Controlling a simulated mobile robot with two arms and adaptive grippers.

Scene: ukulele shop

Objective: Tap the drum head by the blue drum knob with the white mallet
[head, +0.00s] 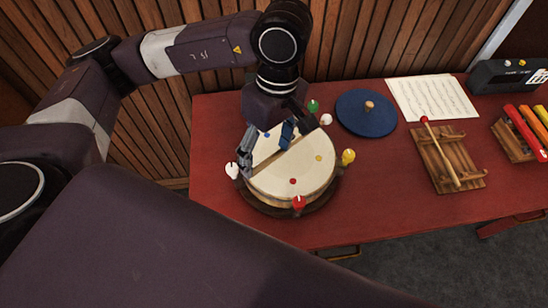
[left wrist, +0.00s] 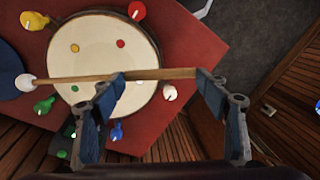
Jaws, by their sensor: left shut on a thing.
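The white mallet has a white head (head: 326,119) and a wooden stick (head: 270,160). The head and stick also show in the left wrist view (left wrist: 24,83) (left wrist: 65,79). My left gripper (head: 267,149) holds the stick above the drum, its fingertips (left wrist: 160,80) well apart along it. The white head is out past the rim, near the green knob (head: 313,105). The cream drum head (head: 310,175) has coloured dots, including a blue one (head: 266,134). The blue drum knob (left wrist: 116,131) shows at the rim in the left wrist view; in the head view my gripper seems to hide it.
White (head: 232,170), red (head: 299,203) and yellow (head: 348,156) knobs stick out around the drum. A blue disc (head: 366,113), sheet music (head: 432,98) and a wooden rack (head: 440,160) with a red-headed mallet lie to the right on the red table (head: 385,205). A slatted wall (head: 380,40) stands behind.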

